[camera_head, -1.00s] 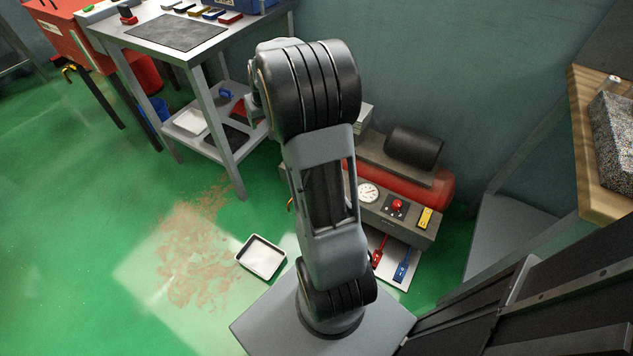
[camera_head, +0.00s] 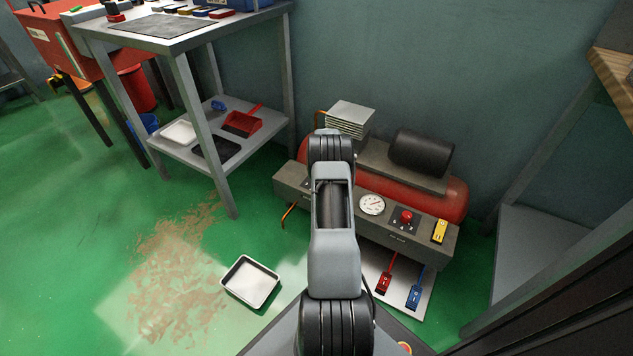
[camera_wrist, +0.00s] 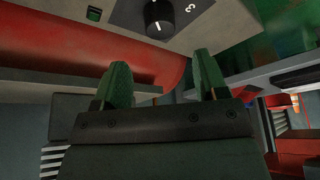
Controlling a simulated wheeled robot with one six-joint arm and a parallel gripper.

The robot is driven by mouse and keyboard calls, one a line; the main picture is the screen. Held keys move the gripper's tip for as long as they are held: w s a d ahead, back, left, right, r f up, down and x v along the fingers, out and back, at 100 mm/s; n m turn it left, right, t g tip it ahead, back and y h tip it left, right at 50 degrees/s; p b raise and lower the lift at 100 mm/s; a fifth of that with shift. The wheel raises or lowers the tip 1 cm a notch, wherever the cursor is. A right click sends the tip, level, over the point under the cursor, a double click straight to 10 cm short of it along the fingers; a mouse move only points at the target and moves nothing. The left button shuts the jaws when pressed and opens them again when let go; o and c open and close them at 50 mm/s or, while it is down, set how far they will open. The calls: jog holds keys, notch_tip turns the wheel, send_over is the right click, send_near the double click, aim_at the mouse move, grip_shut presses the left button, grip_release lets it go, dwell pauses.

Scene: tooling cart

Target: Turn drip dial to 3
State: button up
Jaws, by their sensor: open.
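In the wrist view a round black dial (camera_wrist: 158,17) with a white pointer mark sits on a grey panel (camera_wrist: 125,10) at the top. A white "3" stands to the right of the dial; the pointer does not line up with it. In the head view my arm hides the gripper, and I cannot make out this dial on the compressor (camera_head: 450,248).
The compressor's front carries a gauge (camera_head: 372,204), a red knob (camera_head: 406,216) and a yellow tag (camera_head: 440,231). Red and blue tagged handles hang below. A white tray (camera_head: 250,282) lies on the floor left of my arm. A metal table (camera_head: 185,45) stands at back left.

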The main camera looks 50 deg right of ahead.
jog(key=b+x, duration=0.3)
jog(key=x, duration=0.5)
jog(key=shift+f, duration=0.25)
jog(key=shift+c, duration=0.2)
jog(key=c, duration=0.8)
jog(key=shift+w+m+b, duration=0.1)
jog(key=shift+m+b, duration=0.2)
jog(key=m+g+h, duration=0.1)
jog(key=m, duration=0.1)
jog(key=shift+m+b, duration=0.35)
jog(key=shift+m, duration=0.05)
jog(key=m+g, duration=0.1)
jog(key=m, duration=0.2)
jog(key=shift+m+h, duration=0.3)
jog(key=shift+h, duration=0.1)
jog(key=m+g, duration=0.1)
jog(key=m, duration=0.2)
jog(key=m+g, duration=0.1)
jog(key=m, duration=0.2)
jog(key=shift+m+g, duration=0.3)
jog(key=shift+g, duration=0.1)
